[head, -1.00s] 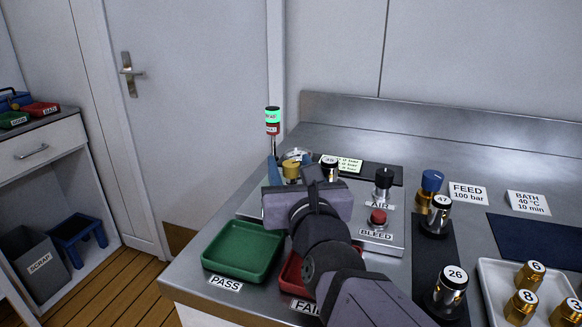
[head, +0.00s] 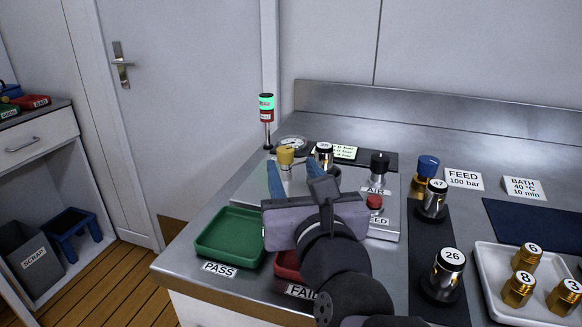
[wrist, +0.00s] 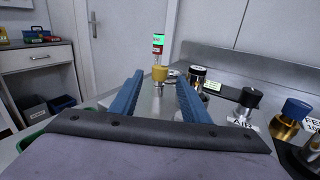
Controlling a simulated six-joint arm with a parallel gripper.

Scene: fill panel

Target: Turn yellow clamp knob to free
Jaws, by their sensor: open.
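The yellow clamp knob (head: 285,155) stands on a pale post at the left of the metal test panel (head: 388,228). In the wrist view the knob (wrist: 160,73) shows between the tips of my two blue fingers. My gripper (head: 303,178) is open and empty. Its left finger stands just left of and in front of the knob's post in the head view. I cannot tell whether either finger touches the knob, or which way the knob is turned.
A black-topped numbered cylinder (head: 324,155) stands close right of the knob. A gauge (head: 292,143) and a green-lit signal tower (head: 267,118) are behind. The AIR knob (head: 379,168) and red BLEED button (head: 374,203) are to the right. The green PASS tray (head: 230,238) is front left.

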